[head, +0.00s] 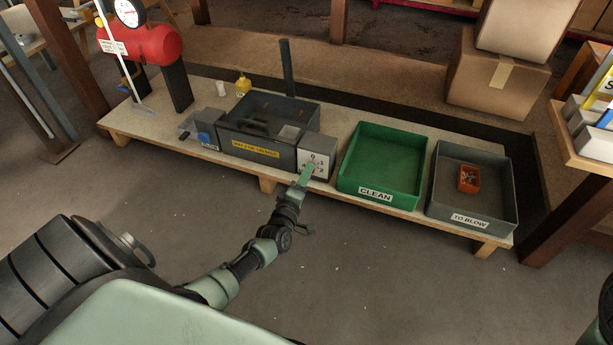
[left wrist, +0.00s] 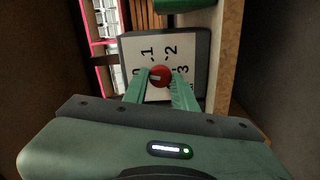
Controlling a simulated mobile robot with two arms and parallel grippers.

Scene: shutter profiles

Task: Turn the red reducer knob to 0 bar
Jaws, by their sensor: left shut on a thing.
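The red reducer knob (left wrist: 160,75) sits on a white dial plate (left wrist: 158,52) in the left wrist view. The plate carries the figures 1, 2 and 3, and a partly hidden 0 at the left. A pale mark on the knob lies on its left side, roughly toward the 0; its exact reading is too small to tell. My left gripper (left wrist: 160,82) is shut on the knob, one green finger on each side. In the head view my left gripper (head: 307,174) reaches the dial plate (head: 319,160) on the grey box and hides the knob. My right gripper is not in view.
A green CLEAN tray (head: 348,184) stands right of the dial box, then a grey TO BLOW tray (head: 444,211) holding an orange-red part (head: 469,179). A grey bin with a yellow label (head: 256,149) stands left. A red tank (head: 150,43) is at the back left.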

